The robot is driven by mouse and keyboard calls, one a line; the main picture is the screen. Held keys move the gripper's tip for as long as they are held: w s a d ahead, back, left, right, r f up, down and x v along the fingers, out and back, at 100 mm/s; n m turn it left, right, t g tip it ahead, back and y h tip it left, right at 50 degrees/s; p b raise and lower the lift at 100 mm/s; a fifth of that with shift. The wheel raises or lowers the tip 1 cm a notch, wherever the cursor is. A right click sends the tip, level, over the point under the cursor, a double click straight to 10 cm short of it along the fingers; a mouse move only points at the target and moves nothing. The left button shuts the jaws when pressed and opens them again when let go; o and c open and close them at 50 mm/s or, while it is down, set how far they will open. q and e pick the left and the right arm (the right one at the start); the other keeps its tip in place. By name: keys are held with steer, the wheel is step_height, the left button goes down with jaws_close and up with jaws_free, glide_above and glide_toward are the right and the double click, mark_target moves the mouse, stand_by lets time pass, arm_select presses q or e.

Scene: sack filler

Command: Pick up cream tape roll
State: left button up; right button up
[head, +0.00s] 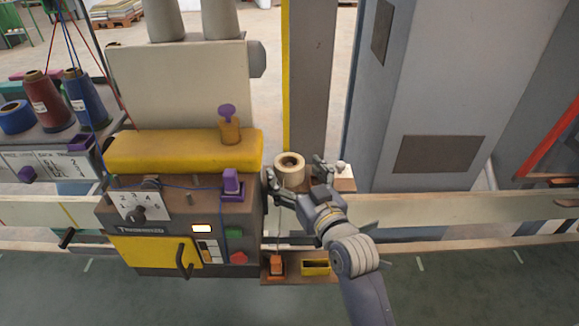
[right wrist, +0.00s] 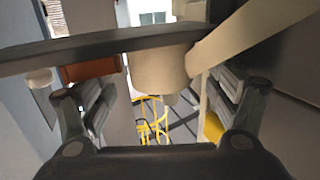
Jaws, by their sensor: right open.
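The cream tape roll (head: 290,163) stands upright in the head view, just right of the machine, its round hole facing up. It also shows in the right wrist view (right wrist: 160,72), at the upper middle, between and beyond my fingers. My right gripper (head: 294,172) is open, with one finger on each side of the roll. In the right wrist view its fingers (right wrist: 162,98) are wide apart, with clear gaps to the roll. What the roll rests on is partly hidden. My left gripper is not in view.
The sewing machine (head: 185,152) with a purple knob (head: 232,181) stands close left of the gripper. A small white item (head: 342,169) sits on a brown block (head: 345,184) to the right. A grey cabinet (head: 430,90) and yellow-edged post (head: 308,75) rise behind.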

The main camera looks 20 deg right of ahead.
mark_target(289, 165)
steer(key=shift+w+a, duration=0.2)
steer(key=shift+w, duration=1.55)
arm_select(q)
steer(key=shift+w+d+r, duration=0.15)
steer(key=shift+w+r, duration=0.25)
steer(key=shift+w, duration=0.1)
arm_select(e)
steer(key=shift+s, duration=0.1)
steer(key=c, duration=1.2)
steer(key=shift+o, duration=0.2)
